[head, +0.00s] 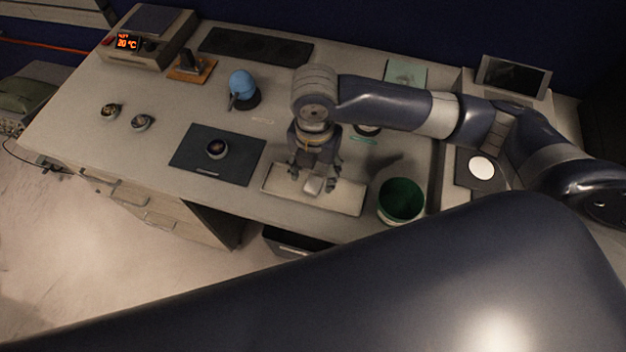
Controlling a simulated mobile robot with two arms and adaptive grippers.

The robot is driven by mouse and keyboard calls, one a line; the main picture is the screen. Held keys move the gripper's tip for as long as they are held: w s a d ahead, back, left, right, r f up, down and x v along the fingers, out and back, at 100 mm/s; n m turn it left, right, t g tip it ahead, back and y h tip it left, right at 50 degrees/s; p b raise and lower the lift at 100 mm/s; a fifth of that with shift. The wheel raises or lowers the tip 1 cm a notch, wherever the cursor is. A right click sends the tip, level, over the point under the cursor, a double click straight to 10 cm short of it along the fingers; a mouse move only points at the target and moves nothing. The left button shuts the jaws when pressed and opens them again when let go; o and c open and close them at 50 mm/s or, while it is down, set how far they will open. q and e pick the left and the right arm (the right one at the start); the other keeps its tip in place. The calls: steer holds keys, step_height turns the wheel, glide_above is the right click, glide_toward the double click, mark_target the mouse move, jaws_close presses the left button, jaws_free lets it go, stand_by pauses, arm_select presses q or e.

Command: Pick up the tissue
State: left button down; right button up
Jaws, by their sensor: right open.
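A small pale object that looks like the tissue (313,186) lies on a cream rectangular board (342,197) near the front edge of the desk. My right gripper (313,182) points down over the board, its two fingers apart on either side of the tissue. I cannot tell whether the fingers touch it. The gripper body hides part of the board behind it. My left gripper does not show.
A green bin (401,201) stands right of the board. A dark mat (203,160) with a small round cup (216,149) lies to its left. A blue rounded object (242,84) stands behind. Two small round items (141,122) sit at left. The desk's left front is mostly clear.

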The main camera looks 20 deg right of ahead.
mark_target(314, 184)
steer(key=shift+f, duration=0.6)
steer(key=shift+w+f+p, duration=0.15)
steer(key=shift+f+p, duration=0.3)
steer(key=shift+f, duration=0.05)
steer(key=f+p, duration=0.1)
steer(key=f, duration=0.3)
steer(key=shift+w, duration=0.2)
steer(key=shift+f, duration=0.1)
steer(key=shift+c, duration=0.5)
steer(key=c, duration=0.6)
steer(key=shift+c, duration=0.4)
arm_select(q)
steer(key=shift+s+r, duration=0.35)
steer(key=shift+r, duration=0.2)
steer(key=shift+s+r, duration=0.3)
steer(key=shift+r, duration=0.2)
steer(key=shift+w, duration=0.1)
